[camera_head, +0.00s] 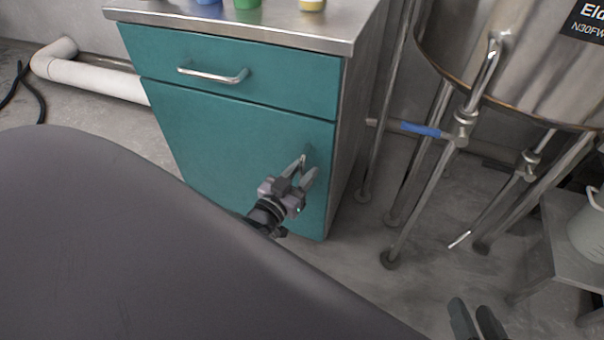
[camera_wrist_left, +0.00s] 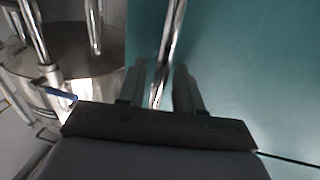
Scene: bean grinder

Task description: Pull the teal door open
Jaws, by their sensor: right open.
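The teal door (camera_head: 225,140) is the lower front of the cabinet and looks closed. It also fills the right of the left wrist view (camera_wrist_left: 260,80). Its upright metal handle (camera_wrist_left: 170,45) is near the door's right edge. My left gripper (camera_head: 309,170) is in front of the handle, with its fingers pointing toward the door. In the left wrist view its two fingers (camera_wrist_left: 160,85) stand apart, with the handle between them and gaps visible beside it. The handle is mostly hidden by the gripper in the head view. My right gripper (camera_head: 474,312) is open and empty at the bottom edge.
A teal drawer (camera_head: 260,75) with a horizontal handle (camera_head: 212,76) sits above the door, under a metal top (camera_head: 250,22) holding several small coloured objects. A steel tank (camera_head: 525,65) on legs stands right of the cabinet. A small table (camera_head: 565,235) is at far right.

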